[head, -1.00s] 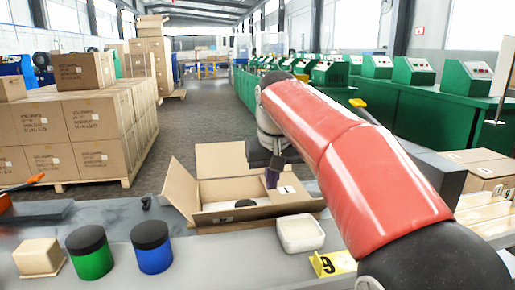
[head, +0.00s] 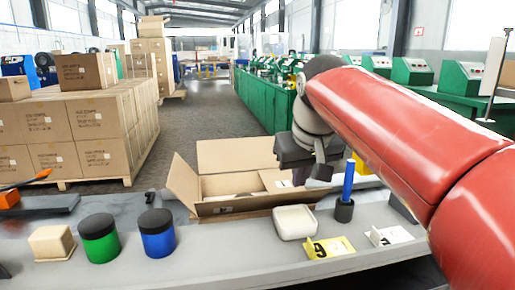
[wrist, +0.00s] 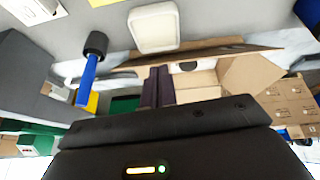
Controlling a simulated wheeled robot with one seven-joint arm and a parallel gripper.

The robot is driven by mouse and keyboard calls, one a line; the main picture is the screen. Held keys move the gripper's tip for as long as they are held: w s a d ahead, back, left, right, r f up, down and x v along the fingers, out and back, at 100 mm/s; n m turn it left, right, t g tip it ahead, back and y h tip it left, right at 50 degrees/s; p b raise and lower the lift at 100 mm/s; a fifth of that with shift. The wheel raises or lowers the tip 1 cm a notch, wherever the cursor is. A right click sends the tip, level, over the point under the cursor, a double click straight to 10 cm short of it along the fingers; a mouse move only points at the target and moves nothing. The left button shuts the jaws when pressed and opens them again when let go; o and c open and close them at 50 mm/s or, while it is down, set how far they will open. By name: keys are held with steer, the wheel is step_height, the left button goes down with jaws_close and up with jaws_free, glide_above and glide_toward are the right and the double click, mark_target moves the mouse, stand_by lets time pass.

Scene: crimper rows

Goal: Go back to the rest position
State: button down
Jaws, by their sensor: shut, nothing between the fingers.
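My gripper (wrist: 157,88) is shut and empty, its two dark fingers side by side in the wrist view. In the head view it hangs above the right end of an open cardboard box (head: 238,205), under my red arm. I cannot tell its exact height above the box. In the wrist view the box (wrist: 262,70) lies just beyond and right of the fingers, with a dark round thing (wrist: 188,66) partly seen inside. The fingers hide part of the box.
On the grey bench stand a white tub (head: 294,222), a blue rod in a black base (head: 344,210), a blue jar (head: 158,240), a green jar (head: 100,246) and a tan block (head: 51,242). Number cards (head: 328,248) lie at the front. Stacked cartons (head: 95,125) stand behind left.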

steer(key=shift+m+t, duration=0.3)
steer(key=shift+t, duration=0.3)
steer(key=s+d+f, duration=0.1)
steer(key=s, duration=0.2)
steer(key=s+d+f, duration=0.1)
steer(key=s+d, duration=0.1)
steer(key=s, duration=0.1)
steer(key=s+d+f, duration=0.1)
steer(key=s+d, duration=0.1)
steer(key=s, duration=0.1)
steer(key=shift+f, duration=0.25)
steer(key=s+f+m, duration=0.1)
steer(key=s+f, duration=0.4)
steer(key=f, duration=0.3)
steer(key=s+d+f+m, duration=0.1)
steer(key=s+f, duration=0.4)
steer(key=f, duration=0.3)
steer(key=shift+s+d+f+g+h, duration=0.2)
steer(key=shift+f+g+h, duration=0.1)
steer(key=shift+g, duration=0.1)
steer(key=c, duration=2.2)
jaws_free()
steer(key=shift+w, duration=0.1)
